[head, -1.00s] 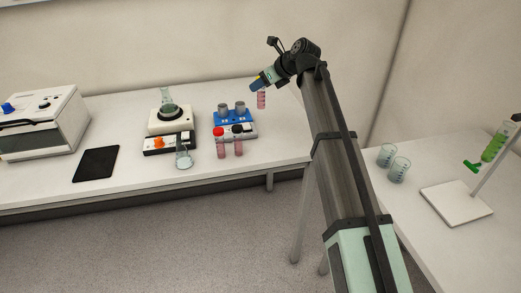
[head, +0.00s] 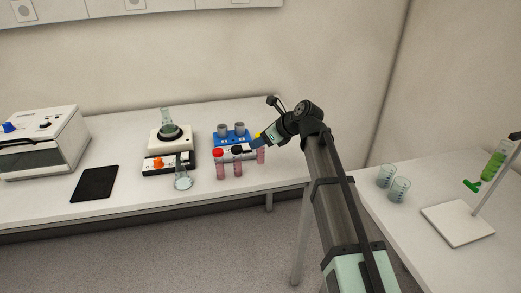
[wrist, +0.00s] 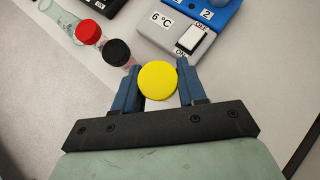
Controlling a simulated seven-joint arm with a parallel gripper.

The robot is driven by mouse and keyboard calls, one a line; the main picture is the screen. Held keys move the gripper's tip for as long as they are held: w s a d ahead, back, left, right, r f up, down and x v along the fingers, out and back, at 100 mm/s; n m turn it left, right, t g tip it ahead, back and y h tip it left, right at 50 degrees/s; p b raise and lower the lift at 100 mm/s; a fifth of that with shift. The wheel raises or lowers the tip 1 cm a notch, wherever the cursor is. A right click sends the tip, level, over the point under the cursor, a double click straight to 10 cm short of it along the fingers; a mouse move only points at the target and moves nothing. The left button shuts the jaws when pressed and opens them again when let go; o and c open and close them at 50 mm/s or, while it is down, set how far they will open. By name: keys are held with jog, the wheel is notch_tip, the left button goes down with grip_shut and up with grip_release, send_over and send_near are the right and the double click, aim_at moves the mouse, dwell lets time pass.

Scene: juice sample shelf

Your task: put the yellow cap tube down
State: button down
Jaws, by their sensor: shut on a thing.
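My gripper (head: 258,143) is shut on the yellow cap tube (head: 261,156), which hangs upright with pink liquid in its body. In the wrist view the yellow cap (wrist: 157,81) sits between the two blue fingers (wrist: 158,92) and hides the tube below it. The tube is to the right of the black cap tube (head: 238,168) and the red cap tube (head: 220,168), which stand on the bench. Both neighbours also show in the wrist view, black (wrist: 116,52) and red (wrist: 88,32). I cannot tell whether the tube's bottom touches the bench.
A blue and grey device (wrist: 180,38) with a 6 °C display stands just behind the tubes. A flask (head: 182,180) and a stirrer (head: 168,160) are to the left. The bench (head: 285,165) right of the held tube is clear.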

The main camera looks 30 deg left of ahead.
aim_at(264, 147)
jog(key=shift+f, duration=1.75)
jog(key=shift+f, duration=0.2)
jog(key=c, duration=0.6)
grip_release()
jog(key=shift+c, duration=0.2)
jog(key=shift+r, duration=0.2)
jog(key=v, duration=1.2)
